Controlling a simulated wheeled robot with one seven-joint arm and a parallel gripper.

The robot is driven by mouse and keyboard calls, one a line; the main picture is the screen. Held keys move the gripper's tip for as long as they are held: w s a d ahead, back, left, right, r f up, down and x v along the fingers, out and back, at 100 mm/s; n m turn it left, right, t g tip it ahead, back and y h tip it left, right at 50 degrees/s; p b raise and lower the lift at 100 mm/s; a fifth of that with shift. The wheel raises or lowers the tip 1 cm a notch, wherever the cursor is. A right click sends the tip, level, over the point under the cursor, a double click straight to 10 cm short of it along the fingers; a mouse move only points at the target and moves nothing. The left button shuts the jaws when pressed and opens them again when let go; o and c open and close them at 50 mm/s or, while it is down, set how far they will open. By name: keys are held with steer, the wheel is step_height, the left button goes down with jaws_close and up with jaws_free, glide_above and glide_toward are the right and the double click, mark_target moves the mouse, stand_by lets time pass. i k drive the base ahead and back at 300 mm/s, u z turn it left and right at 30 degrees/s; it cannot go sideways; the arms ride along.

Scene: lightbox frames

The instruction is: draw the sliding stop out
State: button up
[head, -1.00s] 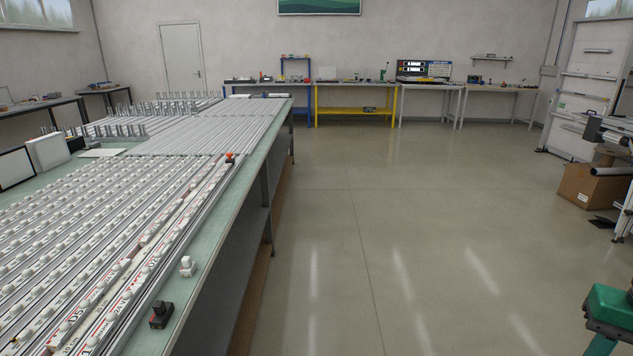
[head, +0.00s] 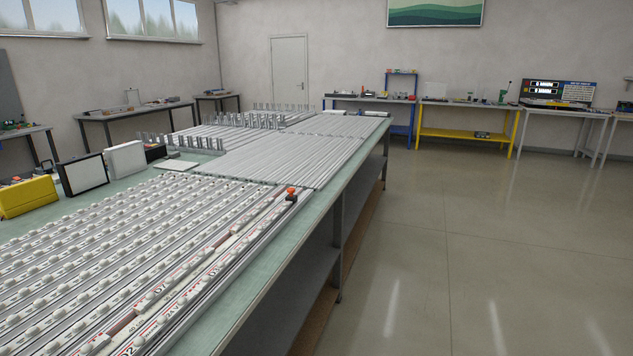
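A small black piece with an orange top (head: 291,194) sits at the right edge of the long workbench (head: 298,222), at the far end of the near rows of white LED strips. It may be the sliding stop, but it is too small to tell. Long metal rails (head: 285,160) lie just beyond it. My gripper is not in view, and nothing shows touching the orange-topped piece.
A yellow case (head: 28,196), a black-framed panel (head: 82,175) and a white panel (head: 125,159) stand on the bench's left side. Upright metal posts (head: 180,142) stand farther back. Open floor (head: 440,260) lies right of the bench.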

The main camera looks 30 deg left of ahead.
mark_target(291, 196)
steer(key=u, duration=0.2)
steer(key=i, duration=1.1)
steer(key=u, duration=0.9)
steer(key=i, duration=0.8)
steer(key=u, duration=0.95)
steer(key=i, duration=0.4)
steer(key=u, duration=0.2)
